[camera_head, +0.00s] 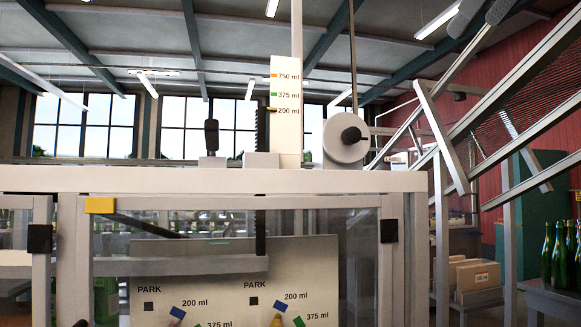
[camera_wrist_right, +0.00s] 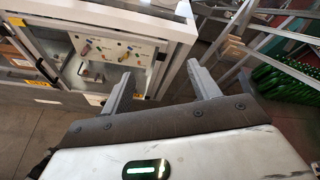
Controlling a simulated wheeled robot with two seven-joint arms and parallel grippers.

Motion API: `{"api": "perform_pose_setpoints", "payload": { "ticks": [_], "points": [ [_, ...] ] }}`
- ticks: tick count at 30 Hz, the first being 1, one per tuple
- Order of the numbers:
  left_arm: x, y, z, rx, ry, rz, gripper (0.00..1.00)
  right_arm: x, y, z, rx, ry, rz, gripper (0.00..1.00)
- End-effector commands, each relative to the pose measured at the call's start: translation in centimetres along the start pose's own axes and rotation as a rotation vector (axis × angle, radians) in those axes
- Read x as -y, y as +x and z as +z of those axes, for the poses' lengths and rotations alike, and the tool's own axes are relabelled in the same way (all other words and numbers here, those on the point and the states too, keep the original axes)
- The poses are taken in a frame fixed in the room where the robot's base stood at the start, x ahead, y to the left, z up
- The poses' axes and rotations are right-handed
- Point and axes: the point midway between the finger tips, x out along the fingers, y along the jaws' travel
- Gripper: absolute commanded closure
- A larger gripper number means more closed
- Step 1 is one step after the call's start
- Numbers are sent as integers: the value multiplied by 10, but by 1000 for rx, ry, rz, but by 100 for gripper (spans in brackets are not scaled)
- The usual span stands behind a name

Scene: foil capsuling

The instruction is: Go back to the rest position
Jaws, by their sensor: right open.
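My right gripper (camera_wrist_right: 160,69) shows in the right wrist view, its two grey fingers spread wide apart with nothing between them. It is apart from the pale capsuling machine (camera_wrist_right: 110,18), which stands beyond the fingers. In the head view the machine (camera_head: 220,181) fills the middle. Its panel (camera_head: 215,270) carries PARK, 200 ml and 375 ml marks; its lower part is cut off by the frame edge. I cannot make out either gripper clearly in the head view, and my left gripper is not seen.
A handwheel (camera_head: 345,150) and a volume scale (camera_head: 286,110) stand on the machine's top. A sloping conveyor frame (camera_head: 475,120) rises at the right. Green bottles (camera_head: 560,255) stand at the far right; many lie at right in the wrist view (camera_wrist_right: 285,85). Grey floor (camera_wrist_right: 30,130) is clear at left.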

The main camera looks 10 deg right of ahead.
Motion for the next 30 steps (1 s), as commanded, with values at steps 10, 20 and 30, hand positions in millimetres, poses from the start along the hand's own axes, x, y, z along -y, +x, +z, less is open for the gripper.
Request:
{"api": "perform_pose_setpoints", "payload": {
  "ticks": [10, 20, 30],
  "points": [
    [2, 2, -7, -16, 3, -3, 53, -75, 81, 12, 13, -108, 259, 39],
    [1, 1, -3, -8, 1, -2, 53, -246, 184, -15, 52, -94, 887, 39],
    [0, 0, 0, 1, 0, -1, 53, -390, 212, -75, 70, 531, 1647, 39]
  ]
}}
